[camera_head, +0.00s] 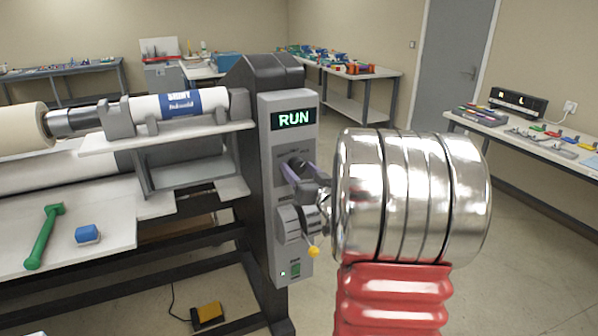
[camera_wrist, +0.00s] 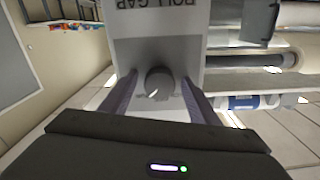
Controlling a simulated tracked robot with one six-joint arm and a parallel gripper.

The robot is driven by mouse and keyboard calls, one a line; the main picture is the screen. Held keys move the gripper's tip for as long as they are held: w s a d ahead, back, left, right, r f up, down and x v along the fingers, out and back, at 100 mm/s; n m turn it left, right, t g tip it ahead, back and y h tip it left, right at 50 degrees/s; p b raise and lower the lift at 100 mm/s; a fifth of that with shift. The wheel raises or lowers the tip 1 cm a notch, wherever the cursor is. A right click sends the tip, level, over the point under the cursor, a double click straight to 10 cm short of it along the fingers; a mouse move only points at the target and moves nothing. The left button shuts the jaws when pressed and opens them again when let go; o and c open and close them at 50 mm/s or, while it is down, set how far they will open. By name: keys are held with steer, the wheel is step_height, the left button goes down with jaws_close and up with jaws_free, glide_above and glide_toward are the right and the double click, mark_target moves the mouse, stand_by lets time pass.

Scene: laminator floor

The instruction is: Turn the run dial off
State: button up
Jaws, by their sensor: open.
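The run dial is a round black knob (camera_head: 297,162) on the grey control panel (camera_head: 292,107), below a green-lit display reading RUN (camera_head: 293,119). In the wrist view the dial (camera_wrist: 160,83) shows a white pointer mark toward the lower left. My gripper (camera_head: 299,174) is at the panel, with its fingers partly hiding the dial in the head view. In the wrist view my gripper (camera_wrist: 159,77) is open, one finger on each side of the dial, with visible gaps; contact is not seen.
A small green-lit switch (camera_head: 295,269) is lower on the panel. The laminator's upper roll (camera_head: 145,107) lies left.

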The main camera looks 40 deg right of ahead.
steer(key=shift+c, duration=0.2)
steer(key=c, duration=0.9)
steer(key=shift+a, duration=0.15)
steer(key=shift+c, duration=0.5)
steer(key=shift+n, duration=0.5)
steer(key=n, duration=0.3)
steer(key=shift+n, duration=2.5)
steer(key=shift+r, duration=0.1)
